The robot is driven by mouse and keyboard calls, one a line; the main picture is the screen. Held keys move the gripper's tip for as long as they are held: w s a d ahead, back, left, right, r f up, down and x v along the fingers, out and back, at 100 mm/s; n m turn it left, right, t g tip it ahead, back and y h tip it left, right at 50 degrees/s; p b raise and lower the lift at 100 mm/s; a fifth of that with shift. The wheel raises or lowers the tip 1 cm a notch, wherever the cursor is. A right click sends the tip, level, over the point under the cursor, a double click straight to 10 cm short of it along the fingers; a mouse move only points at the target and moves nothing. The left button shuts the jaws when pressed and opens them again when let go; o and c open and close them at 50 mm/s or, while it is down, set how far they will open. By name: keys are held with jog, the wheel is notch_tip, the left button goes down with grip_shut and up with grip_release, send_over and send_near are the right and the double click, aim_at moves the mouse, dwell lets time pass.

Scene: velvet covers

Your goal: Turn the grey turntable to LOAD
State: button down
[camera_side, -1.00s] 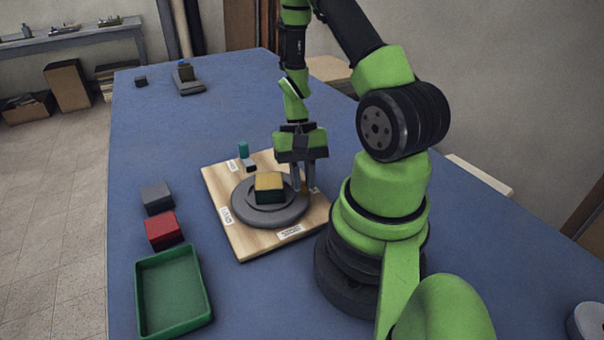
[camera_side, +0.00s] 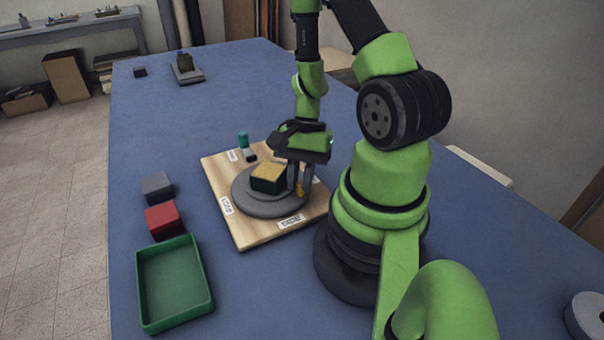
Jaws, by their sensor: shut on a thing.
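The grey turntable (camera_side: 250,203) is a round disc on a square wooden board (camera_side: 245,234). A block with a tan top and dark green sides (camera_side: 268,177) sits on it. White labels lie along the board's edges, including a left label (camera_side: 227,206) and a front label (camera_side: 290,221); their words are too small to read surely. My gripper (camera_side: 300,184) reaches down at the disc's right edge. It is shut on a small yellow-orange peg (camera_side: 299,190), mostly hidden by the fingers. The peg appears to stand on the disc's rim.
A teal peg (camera_side: 243,140) stands by the board's back edge. To the left are a grey block (camera_side: 157,187), a red block (camera_side: 163,220) and an empty green tray (camera_side: 141,290). A small device (camera_side: 186,72) stands far back. The blue table's middle is mostly clear.

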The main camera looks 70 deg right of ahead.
jog(key=shift+w+a+m+t, duration=0.2)
jog(key=shift+a+m+t, duration=0.55)
jog(key=shift+m, duration=0.75)
jog(key=shift+a, duration=0.2)
jog(key=c, duration=1.4)
grip_release()
jog(key=shift+v, duration=5)
jog(key=shift+w, duration=0.1)
jog(key=shift+c, duration=0.2)
